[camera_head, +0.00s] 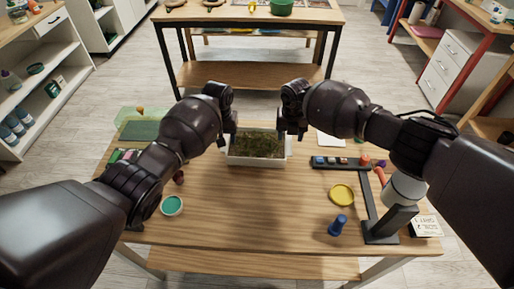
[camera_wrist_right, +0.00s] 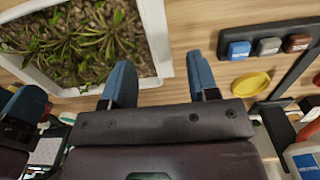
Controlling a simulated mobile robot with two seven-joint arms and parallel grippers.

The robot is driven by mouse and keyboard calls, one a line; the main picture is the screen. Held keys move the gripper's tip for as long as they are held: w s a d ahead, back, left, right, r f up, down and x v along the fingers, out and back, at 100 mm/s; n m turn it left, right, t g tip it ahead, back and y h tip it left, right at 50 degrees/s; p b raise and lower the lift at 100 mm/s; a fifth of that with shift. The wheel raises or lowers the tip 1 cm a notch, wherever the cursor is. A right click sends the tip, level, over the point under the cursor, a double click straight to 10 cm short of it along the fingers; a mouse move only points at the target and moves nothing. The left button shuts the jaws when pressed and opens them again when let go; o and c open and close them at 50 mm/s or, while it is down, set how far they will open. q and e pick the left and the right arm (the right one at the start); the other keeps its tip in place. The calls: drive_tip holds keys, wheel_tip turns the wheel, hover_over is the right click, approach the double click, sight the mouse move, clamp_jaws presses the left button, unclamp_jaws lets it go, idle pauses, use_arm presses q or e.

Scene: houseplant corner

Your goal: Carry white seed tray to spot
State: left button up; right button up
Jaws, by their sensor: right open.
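The white seed tray (camera_head: 257,161) holds soil and green seedlings and stands on the wooden table, between my two grippers. My right gripper (camera_head: 291,132) is at the tray's right end. My left gripper (camera_head: 229,133) is at the tray's left end. Its fingers are too small and partly hidden, so its opening and any contact with the tray cannot be told.
A green mat (camera_head: 139,131) lies at the table's back left. A teal dish (camera_head: 172,205) is front left. The front middle is clear.

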sight(289, 144)
use_arm(q)
drive_tip(key=shift+f, duration=1.55)
use_arm(e)
drive_tip(key=shift+f, duration=1.6)
use_arm(q)
clamp_jaws()
use_arm(e)
clamp_jaws()
